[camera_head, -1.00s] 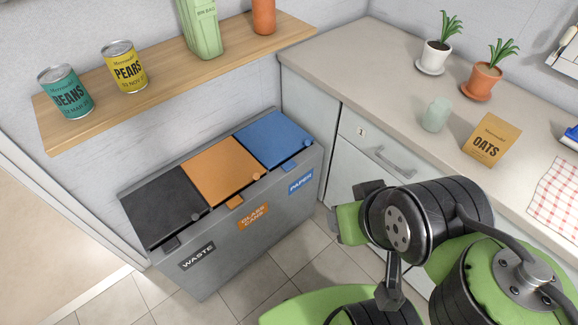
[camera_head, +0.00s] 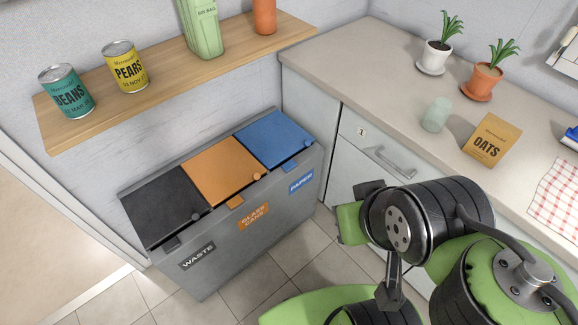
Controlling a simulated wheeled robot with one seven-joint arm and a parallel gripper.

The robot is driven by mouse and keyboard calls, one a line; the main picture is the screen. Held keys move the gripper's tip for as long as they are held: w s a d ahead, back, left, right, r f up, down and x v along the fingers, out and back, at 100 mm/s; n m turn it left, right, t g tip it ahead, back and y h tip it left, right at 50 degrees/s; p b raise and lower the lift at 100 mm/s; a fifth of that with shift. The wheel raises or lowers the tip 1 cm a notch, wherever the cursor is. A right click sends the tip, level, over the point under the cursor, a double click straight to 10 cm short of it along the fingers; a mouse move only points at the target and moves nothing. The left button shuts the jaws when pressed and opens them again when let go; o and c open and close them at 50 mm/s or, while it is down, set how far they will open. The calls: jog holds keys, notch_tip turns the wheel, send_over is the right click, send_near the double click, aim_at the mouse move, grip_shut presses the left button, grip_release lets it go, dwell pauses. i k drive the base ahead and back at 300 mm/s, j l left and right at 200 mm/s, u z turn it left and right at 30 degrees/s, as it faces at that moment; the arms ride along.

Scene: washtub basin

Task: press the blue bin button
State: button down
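The blue bin lid (camera_head: 273,140) is the rightmost of three lids on a grey bin unit, and it is shut. A small round blue button (camera_head: 308,142) sits at its front right corner. A blue tab (camera_head: 290,166) sticks out at the front edge, above a blue PAPER label (camera_head: 300,183). My arm is folded at the lower right, to the right of the bins and apart from them. I cannot make out my gripper's fingers in this view.
An orange lid (camera_head: 223,172) and a black lid (camera_head: 162,205) adjoin the blue one, both shut. A wooden shelf (camera_head: 165,75) with cans overhangs behind the bins. A counter (camera_head: 390,75) with plants and an oats packet stands right. Tiled floor lies in front.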

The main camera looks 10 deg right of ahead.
aim_at(288, 165)
jog(key=i+j+u, duration=0.25)
jog(key=i+u, duration=0.15)
jog(key=i+j+u, duration=0.1)
jog(key=i+u, duration=0.3)
jog(key=i, duration=0.1)
